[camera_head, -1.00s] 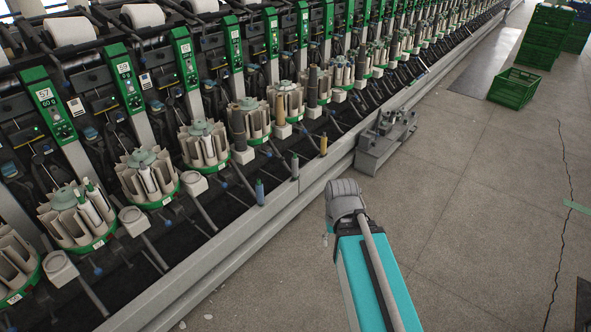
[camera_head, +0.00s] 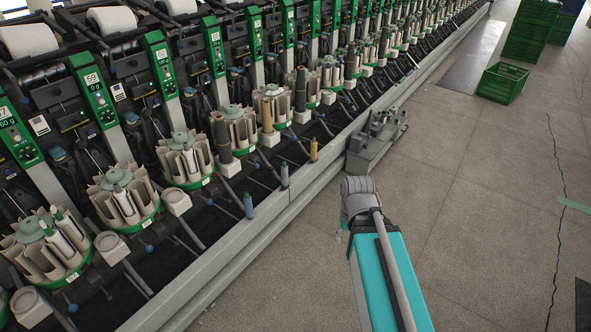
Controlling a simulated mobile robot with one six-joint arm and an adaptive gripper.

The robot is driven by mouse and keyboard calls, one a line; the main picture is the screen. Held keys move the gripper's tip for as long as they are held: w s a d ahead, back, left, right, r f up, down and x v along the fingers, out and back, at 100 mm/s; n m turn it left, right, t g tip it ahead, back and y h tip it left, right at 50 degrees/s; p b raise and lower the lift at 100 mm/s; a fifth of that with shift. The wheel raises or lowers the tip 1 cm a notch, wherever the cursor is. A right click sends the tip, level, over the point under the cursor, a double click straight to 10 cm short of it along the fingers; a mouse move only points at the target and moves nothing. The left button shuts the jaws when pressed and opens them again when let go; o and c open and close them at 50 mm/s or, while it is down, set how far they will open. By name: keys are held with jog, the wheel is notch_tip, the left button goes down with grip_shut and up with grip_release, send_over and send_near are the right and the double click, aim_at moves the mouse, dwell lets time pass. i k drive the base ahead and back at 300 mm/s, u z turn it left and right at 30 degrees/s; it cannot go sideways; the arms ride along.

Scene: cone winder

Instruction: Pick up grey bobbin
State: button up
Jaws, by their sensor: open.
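A small grey bobbin (camera_head: 284,174) stands upright on the ledge along the front of the winder, left of the middle of the view. A blue bobbin (camera_head: 248,205) stands nearer to me on the same ledge, and a yellow bobbin (camera_head: 314,149) stands farther along. My teal and grey arm reaches up from the bottom, to the right of the ledge and apart from the bobbins.
The winder's long row of green-rimmed bobbin magazines (camera_head: 238,145) fills the left side. A green crate (camera_head: 502,83) lies on the floor, with stacked crates behind.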

aim_at(283, 168)
jog(key=z, duration=0.2)
jog(key=i, duration=1.95)
jog(key=u, duration=0.65)
jog(key=k, duration=0.9)
jog(key=u, duration=0.2)
jog(key=i, duration=0.6)
jog(key=z, duration=0.05)
